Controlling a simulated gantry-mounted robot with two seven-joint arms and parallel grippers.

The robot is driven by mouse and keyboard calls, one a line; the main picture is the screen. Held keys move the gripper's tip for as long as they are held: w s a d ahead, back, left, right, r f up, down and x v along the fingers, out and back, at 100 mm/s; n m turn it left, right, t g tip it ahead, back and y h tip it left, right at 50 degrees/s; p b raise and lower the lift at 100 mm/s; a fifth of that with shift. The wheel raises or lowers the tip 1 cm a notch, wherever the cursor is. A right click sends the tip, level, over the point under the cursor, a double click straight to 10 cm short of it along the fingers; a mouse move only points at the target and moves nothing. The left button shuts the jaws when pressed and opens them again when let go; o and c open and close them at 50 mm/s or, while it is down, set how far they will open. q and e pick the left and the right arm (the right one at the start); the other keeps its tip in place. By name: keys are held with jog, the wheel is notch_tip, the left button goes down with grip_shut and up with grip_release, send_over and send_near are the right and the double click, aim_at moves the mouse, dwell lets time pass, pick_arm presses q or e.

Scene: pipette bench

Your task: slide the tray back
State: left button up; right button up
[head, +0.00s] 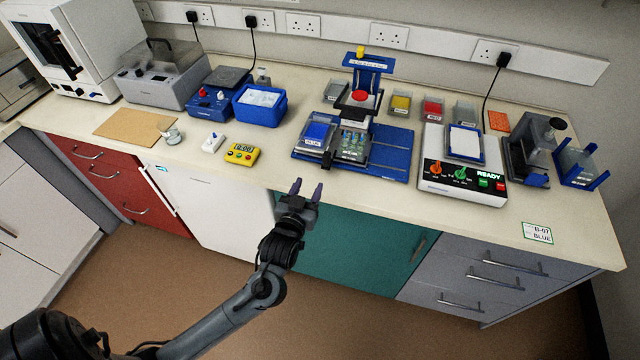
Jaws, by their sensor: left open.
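The tray (333,154) is a dark sliding piece at the front of a blue-based station (389,154) in the middle of the bench. My left gripper (308,189) is open and empty, fingers pointing up, in front of the bench edge and apart from the tray. My right gripper is not in view.
A yellow timer (241,154) and a small white item (213,142) lie left of the station. A control box reading READY (461,187) stands to its right. A blue tub (260,106) is behind left. The bench strip in front of the station is clear.

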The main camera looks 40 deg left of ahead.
aim_at(325, 161)
pick_arm(q)
jog(key=shift+t+y, duration=0.3)
jog(key=shift+t, duration=0.2)
jog(key=w+a+f+b, duration=0.1)
jog(key=w+b, duration=0.1)
jog(key=w, duration=0.2)
jog(key=w+a+f+b, duration=0.1)
jog(key=w+a+b, duration=0.1)
jog(key=w+b, duration=0.1)
jog(key=w+a+f+b, duration=0.1)
jog(key=w+a+b, duration=0.1)
jog(key=w, duration=0.4)
jog(key=shift+f+b, duration=0.3)
jog(key=shift+b, duration=0.45)
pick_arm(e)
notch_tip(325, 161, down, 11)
pick_arm(q)
grip_shut()
